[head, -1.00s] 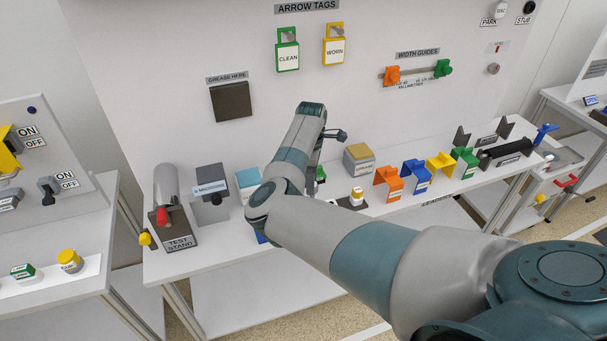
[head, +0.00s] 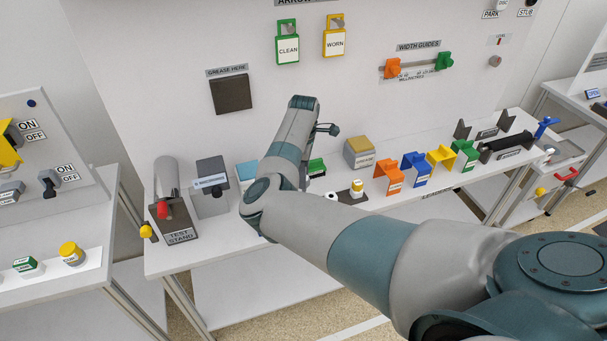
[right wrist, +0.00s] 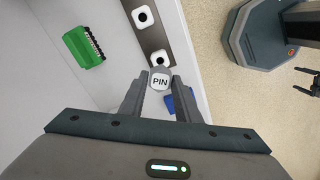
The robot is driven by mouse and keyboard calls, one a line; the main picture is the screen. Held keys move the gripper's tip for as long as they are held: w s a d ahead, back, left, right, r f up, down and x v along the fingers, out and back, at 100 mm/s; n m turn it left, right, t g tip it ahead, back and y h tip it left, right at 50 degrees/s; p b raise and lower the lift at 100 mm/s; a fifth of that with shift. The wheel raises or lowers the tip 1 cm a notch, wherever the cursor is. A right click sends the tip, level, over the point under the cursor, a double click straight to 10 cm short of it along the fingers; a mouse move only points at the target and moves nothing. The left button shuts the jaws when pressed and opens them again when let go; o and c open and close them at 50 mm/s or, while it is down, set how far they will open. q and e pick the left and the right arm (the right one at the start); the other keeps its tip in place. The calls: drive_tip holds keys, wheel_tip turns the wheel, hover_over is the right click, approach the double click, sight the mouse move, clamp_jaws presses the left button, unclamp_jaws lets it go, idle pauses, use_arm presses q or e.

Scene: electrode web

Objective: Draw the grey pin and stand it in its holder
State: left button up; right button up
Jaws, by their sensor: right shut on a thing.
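The grey pin (right wrist: 160,80), its top marked PIN, is between the fingers of my right gripper (right wrist: 159,88) in the right wrist view. The gripper is shut on it. Just above it in the picture lies a dark strip (right wrist: 152,38) with two white collars, each with a black hole; it looks like a holder. The pin's lower end is hidden, so I cannot tell whether it is in a socket. In the head view my right arm hides the gripper and pin.
A test stand (head: 180,236) is left of my arm. Orange, blue, yellow and green guides (head: 388,176) stand to its right.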

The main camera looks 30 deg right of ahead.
drive_tip(key=shift+f+b, duration=0.7)
drive_tip(key=shift+f, duration=1.75)
drive_tip(key=shift+p, duration=0.95)
drive_tip(key=shift+f+b, duration=0.8)
drive_tip(key=shift+f, duration=1.2)
idle(0.6)
drive_tip(key=o, duration=1.3)
drive_tip(key=shift+c, duration=0.2)
wheel_tip(320, 180, up, 16)
drive_tip(key=b, duration=0.4)
drive_tip(key=shift+d+r, duration=0.1)
drive_tip(key=shift+r, duration=0.6)
